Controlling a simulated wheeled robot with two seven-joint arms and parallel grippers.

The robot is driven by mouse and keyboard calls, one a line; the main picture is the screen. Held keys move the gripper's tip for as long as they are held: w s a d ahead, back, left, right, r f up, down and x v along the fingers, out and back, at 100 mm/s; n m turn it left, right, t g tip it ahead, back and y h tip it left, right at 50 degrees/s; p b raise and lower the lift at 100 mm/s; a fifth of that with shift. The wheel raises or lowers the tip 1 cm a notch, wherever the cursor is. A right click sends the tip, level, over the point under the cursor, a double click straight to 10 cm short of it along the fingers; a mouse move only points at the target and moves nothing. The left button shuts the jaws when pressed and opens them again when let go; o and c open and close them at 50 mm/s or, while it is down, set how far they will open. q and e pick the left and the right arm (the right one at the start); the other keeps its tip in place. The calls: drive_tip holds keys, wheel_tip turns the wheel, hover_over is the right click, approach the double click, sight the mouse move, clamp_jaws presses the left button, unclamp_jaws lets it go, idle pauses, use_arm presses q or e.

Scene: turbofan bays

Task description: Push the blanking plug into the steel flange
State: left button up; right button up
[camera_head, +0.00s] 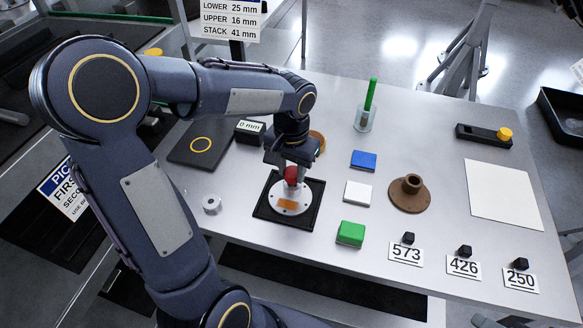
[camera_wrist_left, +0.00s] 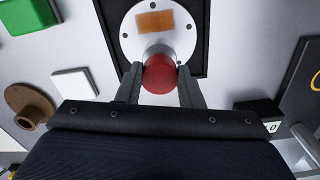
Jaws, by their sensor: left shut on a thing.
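The blanking plug (camera_head: 291,175) has a red top and is held between the fingers of my left gripper (camera_head: 290,170). In the left wrist view, the fingers of my left gripper (camera_wrist_left: 160,82) are shut on the red plug (camera_wrist_left: 160,78), with a grey band showing beyond the red. The round steel flange (camera_head: 290,200) has bolt holes and an orange-brown patch, and lies on a black square tray (camera_head: 262,208). The flange also shows in the left wrist view (camera_wrist_left: 180,40). The plug is over the flange's middle; how deep it sits is hidden. My right gripper is not in view.
Right of the tray are green (camera_head: 350,234), white (camera_head: 357,193) and blue (camera_head: 363,160) blocks. A small grey ring (camera_head: 212,204) lies left. Numbered cards (camera_head: 406,254) line the front right.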

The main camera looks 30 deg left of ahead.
use_arm(q)
drive_tip(key=shift+f+b, duration=0.85)
drive_tip(key=shift+f, duration=0.3)
drive_tip(key=o, duration=1.4)
drive_tip(key=shift+o, duration=0.2)
drive_tip(key=shift+r, duration=0.15)
drive_tip(key=shift+r+p, duration=3)
drive_tip(key=shift+r, duration=0.45)
drive_tip(key=s+d+r+t+h, duration=0.2)
drive_tip(key=s, duration=0.6)
drive_tip(key=s+d+r+n+t+h, duration=0.1)
drive_tip(key=s+d+r+t, duration=0.1)
drive_tip(key=s, duration=0.6)
drive_tip(key=shift+s+r+t+h, duration=0.3)
drive_tip(key=shift+t+h, duration=0.1)
drive_tip(key=shift+t, duration=0.4)
